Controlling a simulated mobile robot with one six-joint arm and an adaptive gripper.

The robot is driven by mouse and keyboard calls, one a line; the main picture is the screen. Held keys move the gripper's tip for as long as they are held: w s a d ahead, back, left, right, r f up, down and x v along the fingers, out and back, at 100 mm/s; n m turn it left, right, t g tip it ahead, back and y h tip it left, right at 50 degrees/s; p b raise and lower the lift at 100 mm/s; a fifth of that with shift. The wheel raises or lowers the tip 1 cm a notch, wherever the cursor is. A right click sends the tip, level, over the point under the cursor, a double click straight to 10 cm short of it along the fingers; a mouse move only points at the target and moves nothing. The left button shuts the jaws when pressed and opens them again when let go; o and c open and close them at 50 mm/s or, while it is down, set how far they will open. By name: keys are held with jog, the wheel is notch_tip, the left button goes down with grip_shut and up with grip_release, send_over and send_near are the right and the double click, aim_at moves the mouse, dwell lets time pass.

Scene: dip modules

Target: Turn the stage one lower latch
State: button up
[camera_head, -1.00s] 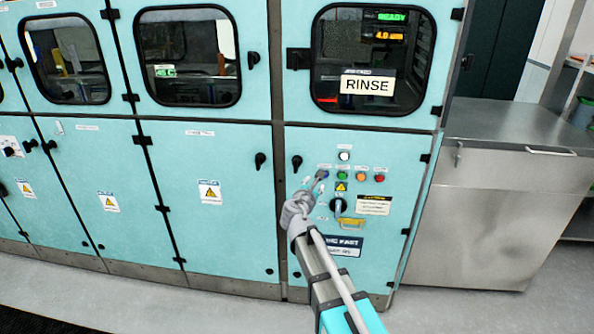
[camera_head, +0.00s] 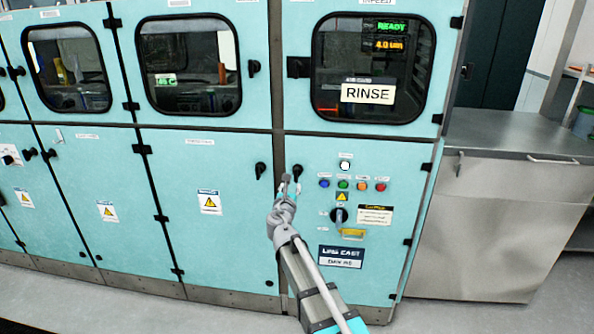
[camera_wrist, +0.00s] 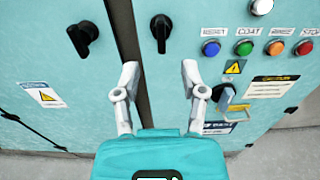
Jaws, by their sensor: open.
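Two black lower latches flank a dark seam between cyan panels: the left one (camera_head: 261,170) and the right one (camera_head: 297,172). In the wrist view, the left latch (camera_wrist: 83,36) hangs tilted, and the right latch (camera_wrist: 161,28) is near upright. My gripper (camera_head: 288,184) is just below the right latch in the head view. In the wrist view my gripper (camera_wrist: 160,76) has its grey fingers spread and empty, with the right latch beyond the gap between them. Which latch belongs to stage one I cannot tell; the panel labels are too small to read.
Coloured buttons (camera_head: 343,184), a black rotary switch (camera_head: 338,215) and a yellow part (camera_head: 352,234) sit right of my gripper. Upper doors have windows, one labelled RINSE (camera_head: 368,94). A steel cabinet (camera_head: 500,210) stands at the right. Grey floor is clear in front.

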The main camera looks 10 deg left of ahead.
aim_at(296, 171)
jog(key=w, duration=1.2)
jog(key=shift+w+d, duration=0.25)
jog(key=shift+w, duration=0.15)
jog(key=shift+c, duration=0.2)
grip_shut()
